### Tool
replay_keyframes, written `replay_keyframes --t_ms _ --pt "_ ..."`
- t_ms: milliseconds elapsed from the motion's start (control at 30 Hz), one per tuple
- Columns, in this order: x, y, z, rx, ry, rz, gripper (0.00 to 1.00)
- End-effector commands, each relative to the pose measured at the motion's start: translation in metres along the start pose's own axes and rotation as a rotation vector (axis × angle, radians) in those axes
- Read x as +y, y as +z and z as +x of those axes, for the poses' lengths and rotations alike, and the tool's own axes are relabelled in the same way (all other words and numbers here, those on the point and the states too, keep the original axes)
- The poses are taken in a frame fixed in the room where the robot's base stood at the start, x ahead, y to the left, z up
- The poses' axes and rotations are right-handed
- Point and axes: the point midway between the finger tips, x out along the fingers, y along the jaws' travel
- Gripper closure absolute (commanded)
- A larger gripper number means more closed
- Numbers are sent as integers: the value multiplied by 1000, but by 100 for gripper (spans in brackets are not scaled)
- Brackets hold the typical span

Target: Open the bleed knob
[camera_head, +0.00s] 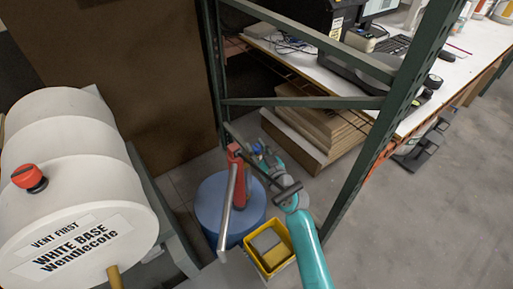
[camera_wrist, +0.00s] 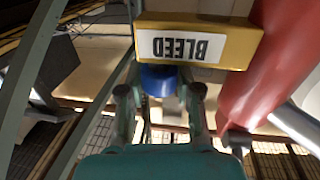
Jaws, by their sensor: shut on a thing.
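The blue bleed knob (camera_wrist: 158,80) sits under a yellow block (camera_wrist: 240,42) with a white label reading "BLEED", upside down in the wrist view. My gripper (camera_wrist: 160,92) has one finger on each side of the knob and is shut on it. In the head view my gripper (camera_head: 266,160) is beside the upper part of the red pump (camera_head: 239,188), above the blue drum (camera_head: 210,205). The knob is small there and partly hidden, so its turn cannot be read.
A long grey handle (camera_head: 228,212) hangs along the pump. A yellow bin (camera_head: 288,262) stands beside the drum, below my arm. A green rack post (camera_head: 392,120) rises at the right. A white drum (camera_head: 80,190) with a red knob (camera_head: 29,178) is at the left.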

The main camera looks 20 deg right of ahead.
Motion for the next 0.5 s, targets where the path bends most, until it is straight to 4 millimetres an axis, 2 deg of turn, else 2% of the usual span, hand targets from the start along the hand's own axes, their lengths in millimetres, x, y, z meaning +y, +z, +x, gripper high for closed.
replay_keyframes --t_ms 167,200,267,500 --pt "0 0 0 -1 1 -1 100" --pt "0 0 0 -1 1 -1 57" --pt "0 0 0 -1 1 -1 42" --pt "0 0 0 0 1 -1 40"
